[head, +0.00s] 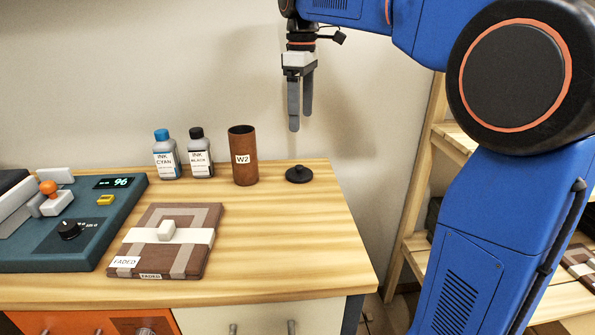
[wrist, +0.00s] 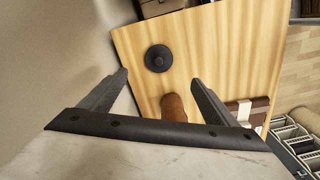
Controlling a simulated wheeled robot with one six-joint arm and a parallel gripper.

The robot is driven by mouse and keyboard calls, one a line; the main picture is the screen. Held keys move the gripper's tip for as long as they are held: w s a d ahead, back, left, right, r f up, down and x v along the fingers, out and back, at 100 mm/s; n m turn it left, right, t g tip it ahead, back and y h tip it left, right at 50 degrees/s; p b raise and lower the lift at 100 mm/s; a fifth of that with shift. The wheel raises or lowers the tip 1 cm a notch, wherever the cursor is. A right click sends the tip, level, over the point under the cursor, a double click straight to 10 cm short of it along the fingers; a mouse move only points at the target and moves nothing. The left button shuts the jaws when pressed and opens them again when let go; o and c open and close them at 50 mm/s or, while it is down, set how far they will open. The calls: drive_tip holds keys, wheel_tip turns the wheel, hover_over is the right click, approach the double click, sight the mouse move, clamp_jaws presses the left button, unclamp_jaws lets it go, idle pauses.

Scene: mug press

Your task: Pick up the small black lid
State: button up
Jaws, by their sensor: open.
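The small black lid (head: 299,174) is a flat round disc with a knob on top. It lies on the wooden table near the back right edge, to the right of the brown W2 cylinder (head: 244,158). In the wrist view the lid (wrist: 158,58) shows beyond the fingertips, between their lines, with the brown cylinder (wrist: 173,107) nearer. My gripper (head: 300,122) hangs pointing down, well above the lid, open and empty. Its two fingers also show in the wrist view (wrist: 158,80), spread apart.
Two ink bottles, cyan (head: 166,155) and black (head: 200,153), stand left of the cylinder. A brown FADED album (head: 190,265) and a teal press (head: 100,225) are farther left. The wall is close behind; the table right of the album is clear.

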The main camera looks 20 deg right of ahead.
hover_over(299, 166)
drive_tip(key=f, duration=1)
drive_tip(key=shift+s+d+f, duration=0.1)
drive_tip(key=shift+s+d, duration=0.1)
drive_tip(key=shift+w+a+f, duration=0.1)
drive_tip(key=shift+w+f, duration=0.05)
drive_tip(key=shift+f, duration=1.2)
drive_tip(key=shift+w+a+f, duration=0.1)
drive_tip(key=shift+f, duration=1.2)
drive_tip(key=c, duration=1.1)
